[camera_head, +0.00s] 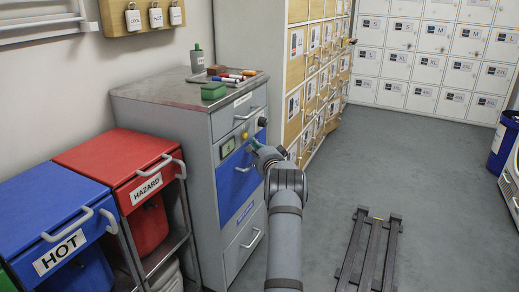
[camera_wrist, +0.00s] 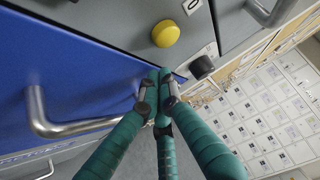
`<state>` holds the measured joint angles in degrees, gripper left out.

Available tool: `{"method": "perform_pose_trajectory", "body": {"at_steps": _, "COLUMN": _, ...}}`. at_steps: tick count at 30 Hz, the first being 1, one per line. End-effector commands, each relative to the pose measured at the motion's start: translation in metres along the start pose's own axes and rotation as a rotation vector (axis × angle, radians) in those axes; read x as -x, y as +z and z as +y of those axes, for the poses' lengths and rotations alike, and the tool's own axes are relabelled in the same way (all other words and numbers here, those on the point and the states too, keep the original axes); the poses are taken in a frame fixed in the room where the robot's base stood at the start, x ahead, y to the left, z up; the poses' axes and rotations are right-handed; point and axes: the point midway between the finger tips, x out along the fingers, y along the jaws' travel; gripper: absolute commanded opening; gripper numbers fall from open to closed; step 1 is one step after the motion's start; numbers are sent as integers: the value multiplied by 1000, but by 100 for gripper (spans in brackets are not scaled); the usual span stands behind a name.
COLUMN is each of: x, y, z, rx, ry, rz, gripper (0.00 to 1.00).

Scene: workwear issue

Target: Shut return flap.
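The blue flap (camera_head: 236,178) is a panel with a metal handle on the front of the grey cabinet (camera_head: 160,112). It fills the left of the wrist view (camera_wrist: 75,75), with its handle (camera_wrist: 50,122). A dark line runs along its upper edge against the grey front; I cannot tell whether it is a gap. My gripper (camera_head: 256,144) is at the flap's upper right corner. In the wrist view, its teal fingers (camera_wrist: 160,88) come together at the tips, with nothing seen between them. The tips are close to the flap's corner; contact is unclear.
A yellow button (camera_wrist: 165,34) and a black knob (camera_wrist: 201,67) are just above the flap. Red (camera_head: 120,165) and blue (camera_head: 50,205) bins stand left of the cabinet. Wooden lockers (camera_head: 295,45) stand behind. A dark slatted rack (camera_head: 368,250) lies on the floor to the right.

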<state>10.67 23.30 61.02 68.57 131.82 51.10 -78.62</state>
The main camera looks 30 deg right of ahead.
Motion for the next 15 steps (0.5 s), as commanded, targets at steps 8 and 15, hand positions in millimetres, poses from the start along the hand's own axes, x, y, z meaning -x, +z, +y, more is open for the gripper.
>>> {"method": "perform_pose_trajectory", "body": {"at_steps": 8, "x": 16, "y": -18, "z": 4, "rx": 1, "ry": 0, "rz": 4, "gripper": 0}}
{"method": "perform_pose_trajectory", "body": {"at_steps": 15, "x": 60, "y": -32, "z": 1, "rx": -3, "ry": 2, "rz": 6, "gripper": 0}}
